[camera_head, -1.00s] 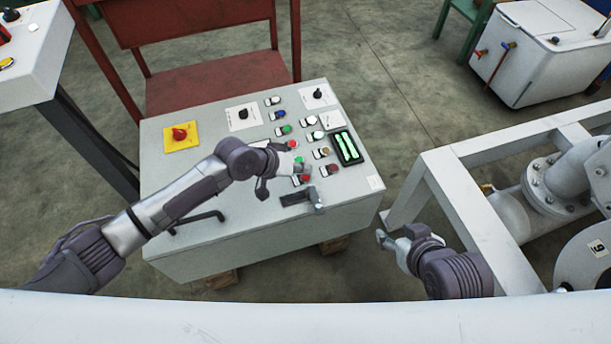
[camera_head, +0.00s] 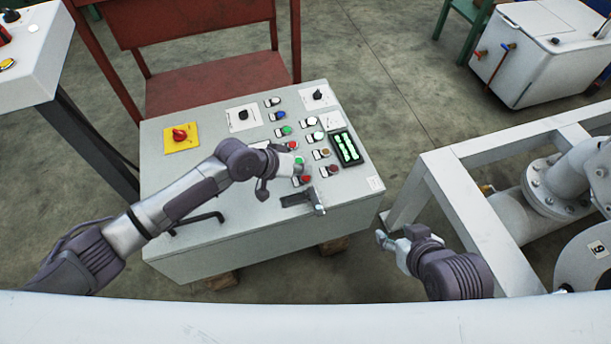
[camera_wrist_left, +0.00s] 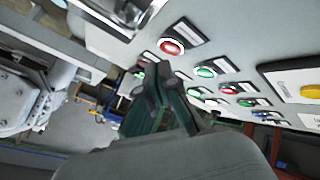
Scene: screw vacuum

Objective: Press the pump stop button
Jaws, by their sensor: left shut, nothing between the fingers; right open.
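The control box (camera_head: 240,215) has a sloped grey panel with rows of small coloured buttons. A red button (camera_head: 305,178) is at the near end of the rows, and another red button (camera_head: 334,168) is to its right. My left gripper (camera_head: 297,168) is shut and empty, over the panel by the near buttons; whether it touches one I cannot tell. In the left wrist view its fingers (camera_wrist_left: 160,100) are together, with a red button (camera_wrist_left: 171,47) and a green button (camera_wrist_left: 206,71) beyond. Which button is the pump stop is not readable. My right gripper (camera_head: 385,240) is open, off the panel's right side.
A yellow plate with a red knob (camera_head: 180,136) is at the panel's left. A lever (camera_head: 312,200) sits near the front right edge, and a lit green display (camera_head: 346,148) at the right. A white frame with pipes (camera_head: 450,190) stands to the right.

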